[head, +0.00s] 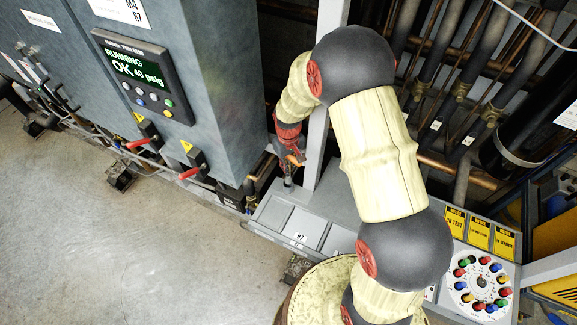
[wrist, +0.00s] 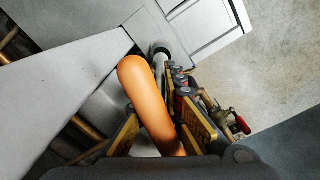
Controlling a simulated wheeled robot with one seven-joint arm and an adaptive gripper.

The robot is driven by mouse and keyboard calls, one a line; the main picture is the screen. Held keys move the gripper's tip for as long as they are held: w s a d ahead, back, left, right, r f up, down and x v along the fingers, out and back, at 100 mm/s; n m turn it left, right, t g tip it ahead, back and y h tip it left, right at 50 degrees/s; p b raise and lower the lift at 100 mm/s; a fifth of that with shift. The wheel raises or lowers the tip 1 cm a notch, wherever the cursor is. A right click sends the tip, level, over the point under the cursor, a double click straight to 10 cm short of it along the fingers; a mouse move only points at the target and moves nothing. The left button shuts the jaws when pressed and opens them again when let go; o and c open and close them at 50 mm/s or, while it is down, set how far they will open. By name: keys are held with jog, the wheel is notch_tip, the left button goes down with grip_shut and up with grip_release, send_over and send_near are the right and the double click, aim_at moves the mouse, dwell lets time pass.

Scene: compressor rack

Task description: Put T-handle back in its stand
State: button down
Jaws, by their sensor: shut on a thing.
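The orange T-handle (wrist: 148,88) lies between the fingers of my gripper (wrist: 163,128) in the wrist view. My gripper is shut on its orange grip, which slants up and left. In the head view my gripper (head: 290,160) is beside the grey cabinet's lower corner, above the far left end of the grey bench, and only a little orange shows. A short grey post (head: 288,183), perhaps the stand or the handle's shaft, is just below it. A round grey end (wrist: 160,48) shows past the grip in the wrist view. I cannot tell whether handle and stand touch.
A pale upright post (head: 316,140) stands close to the right of my gripper. The grey cabinet (head: 215,80) with red-handled valves (head: 140,143) is on the left. The bench (head: 272,213) has shallow trays and a dial panel (head: 480,283). Pipes run behind.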

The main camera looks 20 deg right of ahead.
aim_at(288, 159)
jog(key=shift+f+b, duration=1.35)
jog(key=shift+f, duration=0.5)
jog(key=shift+f, duration=0.1)
jog(key=shift+f+b, duration=1.25)
jog(key=shift+f, duration=0.2)
jog(key=shift+f, duration=0.3)
jog(key=c, duration=1.8)
grip_release()
notch_tip(288, 159, up, 12)
jog(key=shift+s+r, duration=0.1)
